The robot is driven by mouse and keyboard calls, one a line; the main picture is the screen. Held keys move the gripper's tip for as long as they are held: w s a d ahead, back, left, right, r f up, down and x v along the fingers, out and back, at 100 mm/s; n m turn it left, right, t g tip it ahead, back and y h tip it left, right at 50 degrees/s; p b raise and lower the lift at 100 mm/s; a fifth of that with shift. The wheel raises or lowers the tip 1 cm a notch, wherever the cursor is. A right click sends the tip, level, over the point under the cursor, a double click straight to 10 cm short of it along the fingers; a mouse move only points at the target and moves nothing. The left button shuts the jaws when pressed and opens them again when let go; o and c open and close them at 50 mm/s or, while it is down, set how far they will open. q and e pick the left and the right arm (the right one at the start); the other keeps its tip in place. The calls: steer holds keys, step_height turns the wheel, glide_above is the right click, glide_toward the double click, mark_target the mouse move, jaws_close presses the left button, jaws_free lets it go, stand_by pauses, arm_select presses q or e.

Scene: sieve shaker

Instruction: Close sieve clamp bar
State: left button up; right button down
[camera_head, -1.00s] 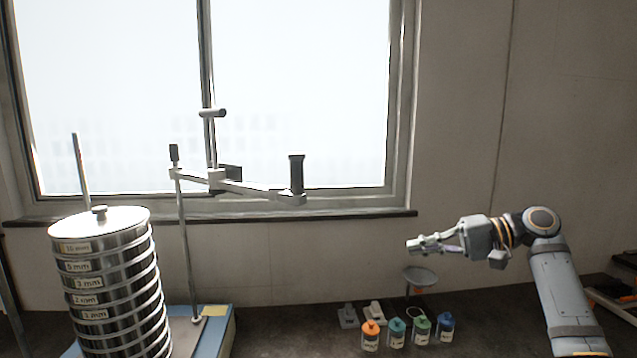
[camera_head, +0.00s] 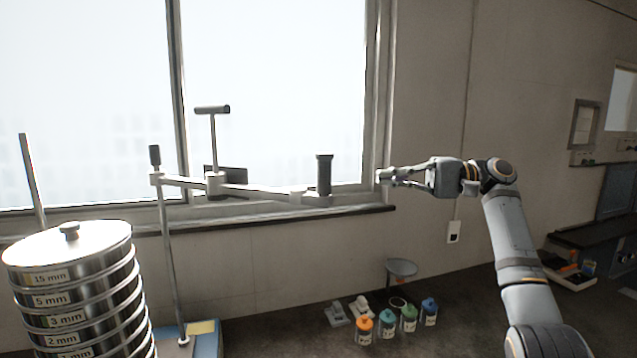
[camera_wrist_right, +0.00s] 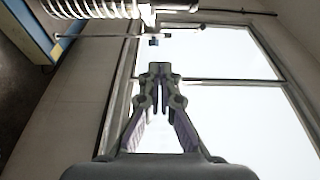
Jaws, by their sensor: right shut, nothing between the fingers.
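The clamp bar (camera_head: 245,190) is a pale metal arm on top of a thin rod (camera_head: 172,265). It is swung out to the right, away from above the sieve stack (camera_head: 75,295). A dark upright handle (camera_head: 324,174) stands at its free end, and a T-shaped screw handle (camera_head: 212,110) rises from its middle. The sieve stack has a silver lid with a knob. My right gripper (camera_head: 382,176) is shut and empty, a little to the right of the dark handle and apart from it. Its closed fingertips show in the right wrist view (camera_wrist_right: 159,70). My left gripper is not in view.
Several small bottles (camera_head: 388,322) with orange, teal, green and blue caps stand on the bench below. A funnel (camera_head: 401,268) is behind them. The window (camera_head: 270,80) and its sill (camera_head: 260,220) lie behind the bar. The space between handle and gripper looks clear.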

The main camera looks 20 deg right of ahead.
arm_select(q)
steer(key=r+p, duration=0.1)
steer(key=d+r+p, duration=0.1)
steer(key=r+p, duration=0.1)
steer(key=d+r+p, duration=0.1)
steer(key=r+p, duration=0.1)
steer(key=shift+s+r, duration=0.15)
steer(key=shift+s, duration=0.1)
arm_select(e)
steer(key=s+a, duration=0.1)
steer(key=a, duration=0.9)
steer(key=shift+a, duration=0.4)
steer(key=shift+f, duration=0.1)
steer(key=shift+s, duration=0.15)
